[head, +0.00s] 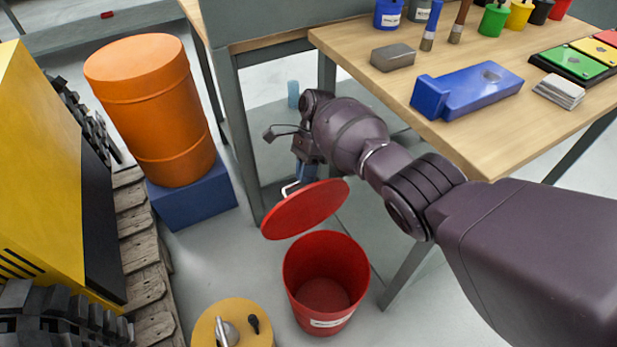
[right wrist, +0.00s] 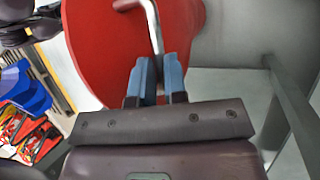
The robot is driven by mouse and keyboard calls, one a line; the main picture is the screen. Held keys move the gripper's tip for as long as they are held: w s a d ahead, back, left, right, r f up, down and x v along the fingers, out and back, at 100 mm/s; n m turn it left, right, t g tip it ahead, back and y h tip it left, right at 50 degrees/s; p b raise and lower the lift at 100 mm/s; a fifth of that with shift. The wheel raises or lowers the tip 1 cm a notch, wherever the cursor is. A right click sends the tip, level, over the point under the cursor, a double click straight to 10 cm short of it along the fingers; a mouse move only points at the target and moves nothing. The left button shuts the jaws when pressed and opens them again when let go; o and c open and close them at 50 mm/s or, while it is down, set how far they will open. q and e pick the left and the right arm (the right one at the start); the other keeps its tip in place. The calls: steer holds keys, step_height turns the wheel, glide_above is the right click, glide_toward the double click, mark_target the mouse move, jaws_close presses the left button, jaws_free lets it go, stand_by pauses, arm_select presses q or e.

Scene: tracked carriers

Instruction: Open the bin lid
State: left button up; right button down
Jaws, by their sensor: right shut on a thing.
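The red bin (head: 352,318) stands on the floor with its mouth uncovered, and its inside looks empty. Its round red lid (head: 310,207) is raised above the bin's back left side and tilted. My right gripper (head: 302,175) is behind the lid, shut on the lid's bent metal handle (head: 288,189). In the right wrist view the blue fingers (right wrist: 160,75) close around the handle (right wrist: 153,25), with the red lid (right wrist: 95,45) behind. Whether the lid still touches the bin's rim is hard to tell. My left gripper is out of view.
A wooden workbench (head: 510,135) stands to the right, holding a blue block (head: 468,92) and several pots. An orange drum (head: 150,110) on a blue base and a yellow tracked carrier (head: 40,165) are left. A yellow round container (head: 232,320) is left of the bin.

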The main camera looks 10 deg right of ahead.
arm_select(q)
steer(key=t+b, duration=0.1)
steer(key=b, duration=0.1)
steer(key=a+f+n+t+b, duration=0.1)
steer(key=b, duration=0.1)
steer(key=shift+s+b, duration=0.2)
steer(key=shift+b, duration=0.15)
arm_select(e)
steer(key=w+f+g, duration=0.1)
steer(key=w+a+f+g, duration=0.1)
steer(key=shift+w+f+m+h, duration=0.3)
steer(key=shift+f, duration=0.1)
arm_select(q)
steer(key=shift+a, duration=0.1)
arm_select(e)
steer(key=shift+w+a+r, duration=0.1)
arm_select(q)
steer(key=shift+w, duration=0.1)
arm_select(e)
steer(key=c, duration=1.2)
jaws_free()
steer(key=shift+w, duration=0.15)
steer(key=shift+o, duration=0.2)
steer(key=shift+r, duration=0.15)
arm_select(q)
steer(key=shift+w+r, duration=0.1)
arm_select(e)
steer(key=shift+w+r, duration=0.1)
steer(key=shift+r, duration=0.05)
steer(key=shift+r, duration=0.15)
